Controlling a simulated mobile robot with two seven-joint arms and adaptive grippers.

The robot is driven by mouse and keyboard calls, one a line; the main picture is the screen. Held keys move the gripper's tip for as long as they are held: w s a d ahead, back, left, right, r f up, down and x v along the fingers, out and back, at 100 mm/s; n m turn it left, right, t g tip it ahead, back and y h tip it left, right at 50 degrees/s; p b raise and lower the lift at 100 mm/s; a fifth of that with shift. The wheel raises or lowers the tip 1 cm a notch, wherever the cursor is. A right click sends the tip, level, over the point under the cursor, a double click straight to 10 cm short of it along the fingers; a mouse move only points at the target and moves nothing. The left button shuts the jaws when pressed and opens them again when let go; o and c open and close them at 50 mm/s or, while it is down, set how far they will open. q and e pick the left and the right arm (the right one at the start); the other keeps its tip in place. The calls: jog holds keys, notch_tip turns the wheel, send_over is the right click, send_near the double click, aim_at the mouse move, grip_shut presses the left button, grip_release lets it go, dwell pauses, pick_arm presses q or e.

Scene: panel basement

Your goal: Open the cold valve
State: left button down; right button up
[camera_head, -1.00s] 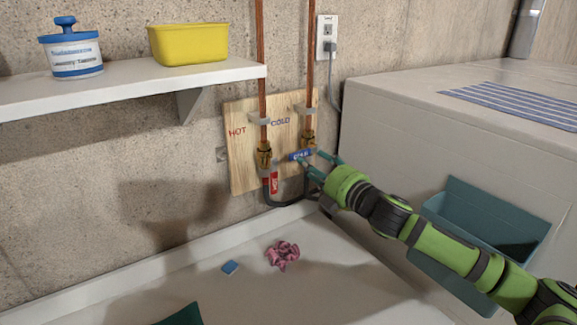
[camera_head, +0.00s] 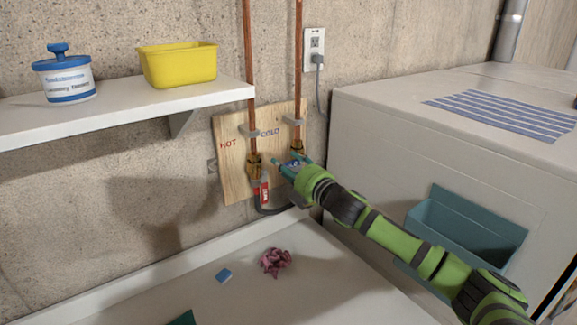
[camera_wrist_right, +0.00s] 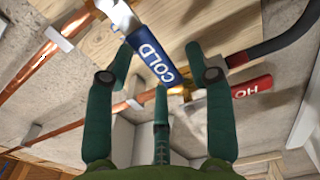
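The cold valve (camera_head: 297,151) is brass, on the right copper pipe, on a wooden board. Its blue handle, lettered COLD, shows in the right wrist view (camera_wrist_right: 153,55); in the head view the fingers mostly cover it. My right gripper (camera_head: 283,166) is at this handle. In the right wrist view, the green fingers (camera_wrist_right: 160,58) are spread, with the handle running between them; contact is unclear. The hot valve (camera_head: 254,162) has a red handle, which lies near the right finger in the right wrist view (camera_wrist_right: 250,88).
A white shelf (camera_head: 120,115) holds a yellow tub (camera_head: 178,66) and a white-and-blue jar (camera_head: 63,76). A white appliance (camera_head: 385,125) with a teal bin (camera_head: 465,235) stands at right.

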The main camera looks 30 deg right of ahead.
grip_shut()
pick_arm(q)
jog(key=shift+s, duration=0.55)
